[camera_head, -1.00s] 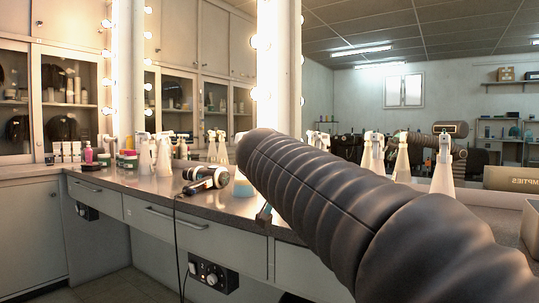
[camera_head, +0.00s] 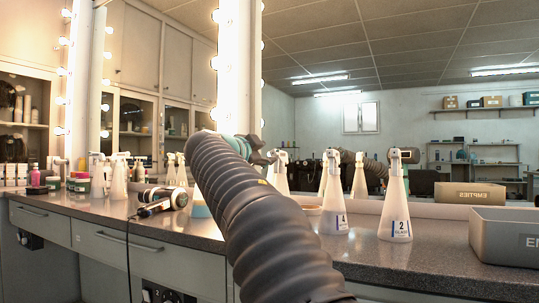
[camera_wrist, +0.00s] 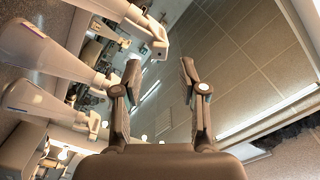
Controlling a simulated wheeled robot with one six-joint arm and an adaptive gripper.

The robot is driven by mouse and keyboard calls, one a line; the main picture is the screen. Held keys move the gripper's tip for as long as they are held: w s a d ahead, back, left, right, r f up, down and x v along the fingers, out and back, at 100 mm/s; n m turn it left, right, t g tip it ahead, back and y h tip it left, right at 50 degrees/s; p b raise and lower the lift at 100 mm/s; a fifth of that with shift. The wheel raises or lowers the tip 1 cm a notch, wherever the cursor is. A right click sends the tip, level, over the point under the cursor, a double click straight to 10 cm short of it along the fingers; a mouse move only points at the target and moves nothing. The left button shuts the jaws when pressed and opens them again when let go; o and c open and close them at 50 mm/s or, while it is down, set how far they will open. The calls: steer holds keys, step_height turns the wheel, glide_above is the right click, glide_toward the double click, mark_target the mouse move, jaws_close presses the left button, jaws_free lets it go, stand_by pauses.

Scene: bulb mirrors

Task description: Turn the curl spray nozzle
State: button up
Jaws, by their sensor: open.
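White conical spray bottles stand on the counter. One (camera_head: 397,208) has a label with a large 2 and small text I cannot read. I cannot tell which is the curl spray. My gripper (camera_head: 264,158) is beyond my arm, near the heads of the bottles. In the wrist view my gripper (camera_wrist: 159,68) is open and empty, with bottles lying across the left side, one nozzle (camera_wrist: 158,45) close to the left finger.
A grey bin marked EMPTIES (camera_head: 508,238) stands at the right, reflected in the mirror behind. A hair dryer (camera_head: 162,198) lies on the counter (camera_head: 400,262) left of my arm, with a cord hanging over the edge. More spray bottles (camera_head: 118,182) and jars stand further left.

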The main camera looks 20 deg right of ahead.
mark_target(273, 153)
steer(key=p+x, duration=0.1)
steer(key=x, duration=0.1)
steer(key=p+x, duration=0.1)
steer(key=shift+w+d+r+p, duration=0.2)
steer(key=shift+d+r+p, duration=0.05)
steer(key=shift+p, duration=0.1)
steer(key=shift+f+b, duration=0.25)
steer(key=shift+b, duration=0.15)
steer(key=shift+w+d, duration=0.15)
steer(key=shift+d, duration=0.05)
jaws_close()
